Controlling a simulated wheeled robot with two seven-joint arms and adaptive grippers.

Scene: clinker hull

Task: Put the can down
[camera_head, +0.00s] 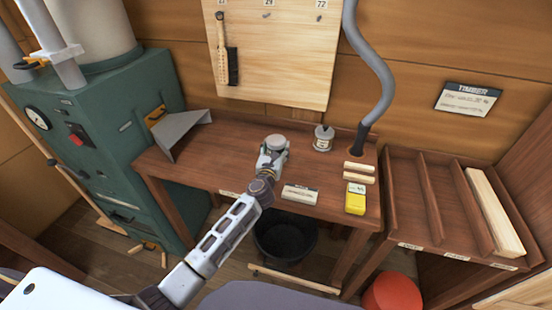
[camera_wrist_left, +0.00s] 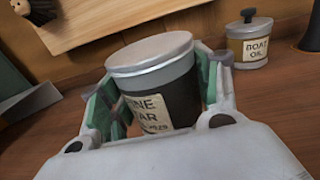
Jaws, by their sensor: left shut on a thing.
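My left gripper (camera_head: 270,159) reaches over the wooden bench (camera_head: 205,167) from the front. It is shut on a dark can (camera_wrist_left: 178,95) with a grey lid and a label partly reading "TAR". In the left wrist view the can sits between the green-padded fingers (camera_wrist_left: 157,95), slightly tilted in the picture. In the head view only the can's lid (camera_head: 275,142) shows clearly; the gripper hides the rest. I cannot tell whether its base touches the bench top. My right gripper is not in view.
A boat oil tin (camera_head: 323,139) stands behind, right of the can. A grey metal scoop (camera_head: 181,133) is at the left. A labelled block (camera_head: 300,194), a yellow box (camera_head: 355,199) and wooden pieces (camera_head: 358,173) lie at the right. A hose (camera_head: 375,85) meets the bench.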

